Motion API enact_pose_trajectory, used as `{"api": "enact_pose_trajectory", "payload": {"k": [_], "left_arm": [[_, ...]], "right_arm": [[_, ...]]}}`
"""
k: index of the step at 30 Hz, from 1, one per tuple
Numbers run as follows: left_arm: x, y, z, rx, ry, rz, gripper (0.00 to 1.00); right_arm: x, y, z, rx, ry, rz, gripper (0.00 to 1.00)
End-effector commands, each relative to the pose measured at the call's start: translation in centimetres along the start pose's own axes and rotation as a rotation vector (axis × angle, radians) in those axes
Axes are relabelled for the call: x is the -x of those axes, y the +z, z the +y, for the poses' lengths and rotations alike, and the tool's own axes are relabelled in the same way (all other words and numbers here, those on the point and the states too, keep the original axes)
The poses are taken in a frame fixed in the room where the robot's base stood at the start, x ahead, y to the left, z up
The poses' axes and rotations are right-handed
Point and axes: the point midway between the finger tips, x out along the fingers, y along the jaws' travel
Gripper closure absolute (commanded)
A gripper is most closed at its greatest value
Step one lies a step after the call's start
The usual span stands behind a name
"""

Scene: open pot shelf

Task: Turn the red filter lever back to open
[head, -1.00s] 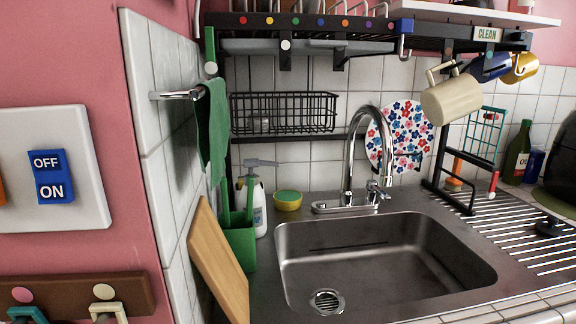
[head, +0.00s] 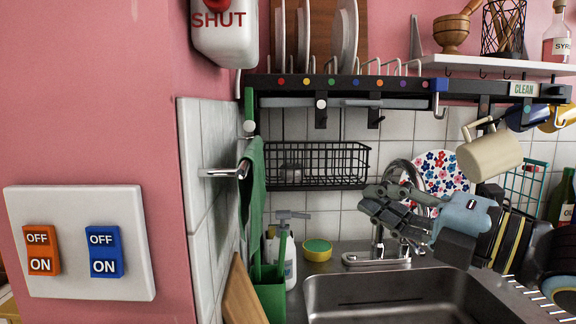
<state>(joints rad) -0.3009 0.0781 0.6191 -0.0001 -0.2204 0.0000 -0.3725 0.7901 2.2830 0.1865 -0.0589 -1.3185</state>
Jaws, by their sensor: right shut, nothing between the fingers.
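The white filter housing (head: 222,42) with the red word SHUT hangs on the pink wall at the top left of the head view. A red part (head: 226,6), which may be the lever, shows just above the word and is cut off by the top edge, so its full angle is hidden. My right gripper (head: 372,204) reaches in from the right in front of the faucet above the sink. It is shut and empty, well below and right of the housing. My left gripper is out of view.
A dish rack (head: 345,86) with plates stands between gripper and housing height. A beige mug (head: 490,155) hangs close above my right arm. The faucet (head: 377,245) is behind the gripper. A switch plate (head: 75,200) is on the left wall.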

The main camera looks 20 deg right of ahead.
Motion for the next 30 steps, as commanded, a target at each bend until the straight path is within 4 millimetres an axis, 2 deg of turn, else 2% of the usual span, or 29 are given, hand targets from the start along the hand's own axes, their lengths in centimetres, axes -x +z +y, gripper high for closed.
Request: {"api": "enact_pose_trajectory", "payload": {"k": [1, 3, 6, 9, 12, 16, 23, 30], "left_arm": [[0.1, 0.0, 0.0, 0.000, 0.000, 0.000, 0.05], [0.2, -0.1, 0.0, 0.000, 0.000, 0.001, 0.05], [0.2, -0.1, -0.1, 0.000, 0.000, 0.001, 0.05], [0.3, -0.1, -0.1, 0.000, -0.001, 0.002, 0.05], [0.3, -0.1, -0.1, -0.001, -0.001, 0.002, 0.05], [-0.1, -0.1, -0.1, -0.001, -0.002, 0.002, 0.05], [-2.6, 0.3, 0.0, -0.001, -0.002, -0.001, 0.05], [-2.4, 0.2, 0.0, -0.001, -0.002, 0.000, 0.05]], "right_arm": [[-0.2, -0.1, 3.5, 0.174, 0.127, 0.066, 1.00], [0.3, -0.7, 8.1, 0.404, 0.324, 0.130, 1.00], [1.9, -1.7, 13.2, 0.659, 0.575, 0.172, 1.00], [3.7, -2.4, 16.4, 0.823, 0.763, 0.175, 1.00], [4.9, -2.7, 18.1, 0.905, 0.874, 0.164, 1.00], [5.2, -3.1, 18.9, 0.939, 0.923, 0.156, 1.00], [3.9, -4.3, 20.1, 0.939, 0.928, 0.147, 1.00], [2.5, -5.2, 21.7, 0.936, 0.926, 0.150, 1.00]]}}
